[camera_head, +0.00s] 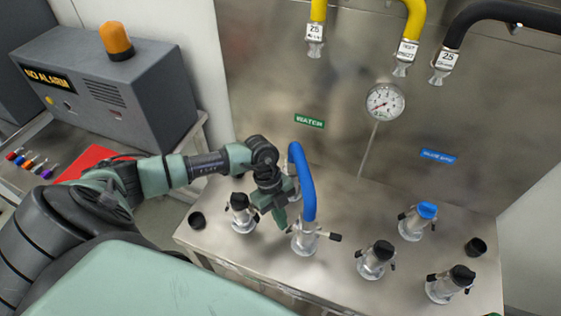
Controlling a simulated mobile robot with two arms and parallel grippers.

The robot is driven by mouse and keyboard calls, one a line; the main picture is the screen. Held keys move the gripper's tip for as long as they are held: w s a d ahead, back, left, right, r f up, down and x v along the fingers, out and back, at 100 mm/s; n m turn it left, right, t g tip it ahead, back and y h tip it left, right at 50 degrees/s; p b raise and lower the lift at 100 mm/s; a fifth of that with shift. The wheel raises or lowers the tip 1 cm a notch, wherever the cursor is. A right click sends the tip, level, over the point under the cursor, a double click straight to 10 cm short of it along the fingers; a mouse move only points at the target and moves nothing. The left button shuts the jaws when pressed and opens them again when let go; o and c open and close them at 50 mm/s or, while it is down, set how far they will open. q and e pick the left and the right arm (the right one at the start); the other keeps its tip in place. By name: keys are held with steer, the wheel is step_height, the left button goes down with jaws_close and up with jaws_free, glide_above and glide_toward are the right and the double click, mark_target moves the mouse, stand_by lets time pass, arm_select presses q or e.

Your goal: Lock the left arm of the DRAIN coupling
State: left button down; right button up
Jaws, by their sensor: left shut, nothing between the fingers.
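A blue hose (301,178) ends in a silver coupling (305,240) standing upright on the steel bench. One dark-tipped arm of this coupling sticks out to the right. Its left side is close to my gripper, and I cannot make out the left arm there. No DRAIN label is readable, so I cannot confirm that this is the DRAIN coupling. My left gripper (281,215) is shut and empty, pointing down just left of the coupling. I cannot tell whether it touches it. My right gripper is not in view.
A black-capped fitting (241,214) stands close left of my gripper. More capped fittings (375,260) stand to the right on the steel bench (340,215). Loose black caps (475,246) lie on it. Yellow and black hoses (470,22) hang above, near a pressure gauge (384,101). A grey alarm box (110,85) is at left.

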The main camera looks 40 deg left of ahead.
arm_select(q)
steer(key=d+p+v, duration=0.1)
steer(key=p+v, duration=0.4)
steer(key=v, duration=0.2)
steer(key=shift+s+r+p, duration=0.25)
steer(key=shift+s+p, duration=0.05)
steer(key=shift+s, duration=0.2)
steer(key=shift+d, duration=0.1)
